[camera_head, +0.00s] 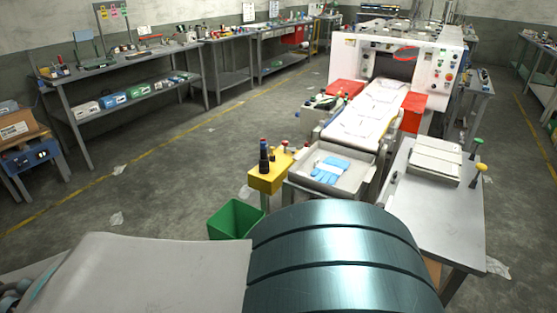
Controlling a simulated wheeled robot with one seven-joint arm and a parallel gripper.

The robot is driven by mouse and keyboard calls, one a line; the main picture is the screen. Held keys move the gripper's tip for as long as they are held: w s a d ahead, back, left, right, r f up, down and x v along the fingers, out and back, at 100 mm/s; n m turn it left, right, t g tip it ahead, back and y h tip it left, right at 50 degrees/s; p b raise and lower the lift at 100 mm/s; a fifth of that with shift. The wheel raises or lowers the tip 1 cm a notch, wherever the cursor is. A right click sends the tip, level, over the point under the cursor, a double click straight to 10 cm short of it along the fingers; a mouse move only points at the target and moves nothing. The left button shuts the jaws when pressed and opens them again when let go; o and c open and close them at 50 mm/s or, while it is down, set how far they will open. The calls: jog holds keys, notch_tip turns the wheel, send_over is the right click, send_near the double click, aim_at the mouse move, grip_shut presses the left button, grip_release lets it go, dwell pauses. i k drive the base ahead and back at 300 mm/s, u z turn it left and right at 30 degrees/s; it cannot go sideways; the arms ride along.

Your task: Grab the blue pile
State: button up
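The blue pile (331,167) looks like light blue gloves, lying flat in a shallow grey tray (300,182) at the near end of a conveyor. Something white lies against the pile's left side; I cannot tell what it is. The fingers of my gripper do not show. Large beige and teal rounded parts, which look like my own arm, fill the bottom of the view, nearer than the tray and apart from the pile.
A conveyor (362,122) leads from a white machine (432,72) to the tray. A yellow stand (267,178) with dark bottles is left of the tray. A green bin (236,218) stands below. A grey table (435,215) with white blocks is right. Open floor lies left.

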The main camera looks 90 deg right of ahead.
aim_at(332, 169)
jog(key=z, duration=3.35)
jog(key=i, duration=1.65)
